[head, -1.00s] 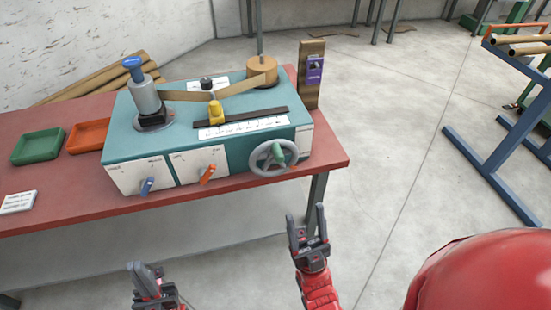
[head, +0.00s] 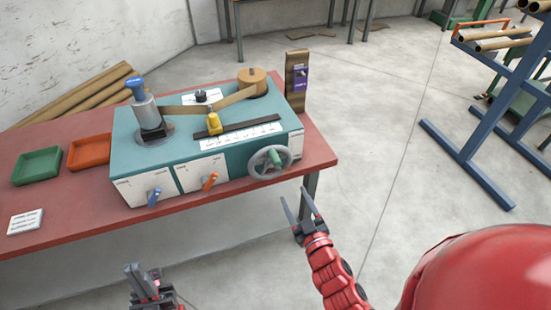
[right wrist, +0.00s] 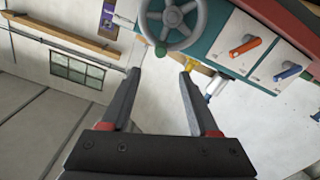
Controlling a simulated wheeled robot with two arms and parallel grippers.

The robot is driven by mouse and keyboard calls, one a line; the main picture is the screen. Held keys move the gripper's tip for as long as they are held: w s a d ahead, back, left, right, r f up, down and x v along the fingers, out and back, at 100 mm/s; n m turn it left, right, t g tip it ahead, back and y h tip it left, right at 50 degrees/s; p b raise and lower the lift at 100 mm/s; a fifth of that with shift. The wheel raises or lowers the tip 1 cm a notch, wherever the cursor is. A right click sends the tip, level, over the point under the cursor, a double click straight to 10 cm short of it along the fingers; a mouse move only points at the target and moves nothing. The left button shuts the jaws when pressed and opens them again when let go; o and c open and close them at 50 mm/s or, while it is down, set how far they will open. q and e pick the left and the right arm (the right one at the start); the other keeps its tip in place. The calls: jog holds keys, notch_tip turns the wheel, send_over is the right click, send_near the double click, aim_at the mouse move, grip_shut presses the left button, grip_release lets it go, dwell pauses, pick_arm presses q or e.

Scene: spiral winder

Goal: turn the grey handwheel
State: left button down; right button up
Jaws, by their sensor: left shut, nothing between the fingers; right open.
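The grey handwheel (head: 269,163) is mounted on the front right of the teal winder (head: 225,152) and has a green knob (head: 274,157). In the right wrist view the handwheel (right wrist: 172,20) shows at the top, with its green knob (right wrist: 160,50) at its lower left. My right gripper (head: 297,203) is open and empty, in front of and below the handwheel, apart from it. In the right wrist view its fingers (right wrist: 160,75) point toward the wheel. My left gripper (head: 140,275) is shut and empty, low in front of the table.
The winder stands on a red table (head: 80,215) with an orange switch handle (head: 210,181) and a blue one (head: 153,197) left of the handwheel. Green (head: 37,181) and orange trays lie at left. A blue rack (head: 470,160) stands at right. Floor between is clear.

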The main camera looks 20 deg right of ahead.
aim_at(278, 165)
jog(key=w+p, duration=0.1)
jog(key=w, duration=0.4)
jog(key=w+p, duration=0.2)
jog(key=w, duration=0.3)
jog(key=w+p, duration=0.1)
jog(key=w, duration=0.4)
jog(key=shift+w+a+r, duration=0.1)
jog(key=shift+w+a, duration=0.15)
jog(key=shift+a, duration=0.1)
grip_shut()
dwell(0.6)
